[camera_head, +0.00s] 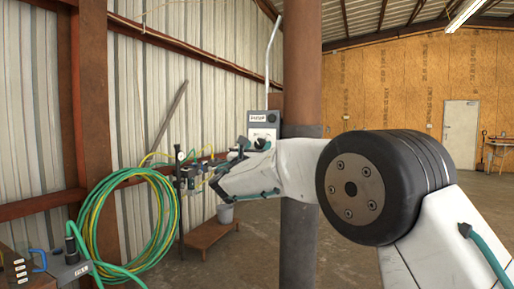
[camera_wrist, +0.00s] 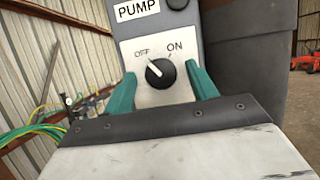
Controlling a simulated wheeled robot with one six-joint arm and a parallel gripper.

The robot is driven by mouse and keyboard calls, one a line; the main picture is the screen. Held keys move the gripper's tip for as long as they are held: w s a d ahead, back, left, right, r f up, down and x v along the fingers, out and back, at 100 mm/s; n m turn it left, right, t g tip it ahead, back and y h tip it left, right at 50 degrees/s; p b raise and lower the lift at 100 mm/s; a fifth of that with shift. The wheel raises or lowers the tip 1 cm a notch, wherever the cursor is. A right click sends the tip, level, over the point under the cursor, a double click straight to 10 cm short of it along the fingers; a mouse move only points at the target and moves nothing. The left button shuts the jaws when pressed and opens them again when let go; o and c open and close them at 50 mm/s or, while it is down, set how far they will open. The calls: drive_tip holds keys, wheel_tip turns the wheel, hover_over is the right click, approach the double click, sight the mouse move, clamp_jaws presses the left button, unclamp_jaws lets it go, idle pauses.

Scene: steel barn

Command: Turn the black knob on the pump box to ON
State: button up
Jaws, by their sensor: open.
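The pump box (camera_wrist: 205,20) is grey with a PUMP label and a white plate marked OFF and ON. In the head view the pump box (camera_head: 257,124) is on the brown post, partly behind my arm. The black knob (camera_wrist: 162,75) is on the white plate, its white pointer line aimed up and left toward OFF. My gripper (camera_wrist: 160,70) is open, with one teal finger on each side of the knob. Gaps show between the fingers and the knob. In the head view I cannot clearly tell the knob from the dark gripper parts.
A coiled green and yellow hose (camera_head: 92,222) hangs on the left wall, beside pipe fittings (camera_head: 187,172). A low wooden bench (camera_head: 208,236) with a grey bucket (camera_head: 225,213) stands below. The floor toward the white door (camera_head: 460,133) is mostly open.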

drive_tip(key=shift+w+d+r, duration=0.15)
drive_tip(key=shift+w, duration=0.05)
drive_tip(key=c, duration=1)
